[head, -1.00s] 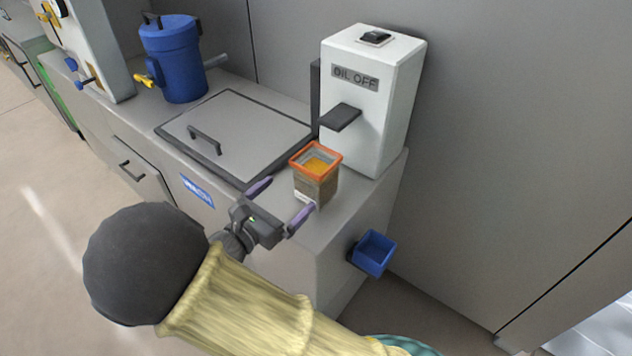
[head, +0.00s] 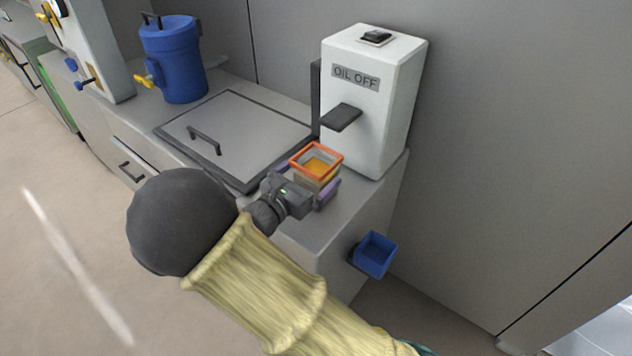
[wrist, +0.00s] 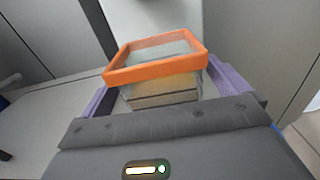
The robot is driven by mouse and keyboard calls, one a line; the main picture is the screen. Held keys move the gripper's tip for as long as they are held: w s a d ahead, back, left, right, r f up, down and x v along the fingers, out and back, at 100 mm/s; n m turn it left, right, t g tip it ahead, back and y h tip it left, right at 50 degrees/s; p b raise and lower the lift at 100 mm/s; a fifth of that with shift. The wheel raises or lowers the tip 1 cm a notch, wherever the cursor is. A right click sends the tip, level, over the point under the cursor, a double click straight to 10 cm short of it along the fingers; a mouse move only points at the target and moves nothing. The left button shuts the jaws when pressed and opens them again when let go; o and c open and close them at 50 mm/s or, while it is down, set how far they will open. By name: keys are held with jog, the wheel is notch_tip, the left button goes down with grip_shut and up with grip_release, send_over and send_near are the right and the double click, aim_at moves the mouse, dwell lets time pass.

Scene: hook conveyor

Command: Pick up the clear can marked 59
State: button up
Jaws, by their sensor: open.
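The clear can (head: 318,163) stands upright on the counter in front of the white machine. It has an orange rim and something yellow-brown inside. In the wrist view the can (wrist: 156,60) sits between the two purple fingers. My gripper (head: 303,184) is open, with one finger on each side of the can. I cannot tell whether a finger touches it. The can's lower part is hidden behind my gripper, and I cannot read a number on it.
The white machine (head: 372,110) labelled OIL OFF stands just behind the can, its dark lever (head: 341,117) jutting out above. A handled hatch (head: 235,135) lies to the left, with a blue canister (head: 173,60) beyond. A blue bin (head: 374,254) hangs on the counter's right end.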

jog(key=shift+x, duration=1.25)
jog(key=c, duration=1.5)
jog(key=shift+r, duration=0.1)
jog(key=shift+s+a+r, duration=0.15)
jog(key=shift+r, duration=0.4)
notch_tip(320, 180, up, 6)
jog(key=p, duration=0.2)
jog(key=v, duration=1.9)
jog(key=shift+s+a+p, duration=0.25)
jog(key=shift+p, duration=0.15)
jog(key=shift+f, duration=0.15)
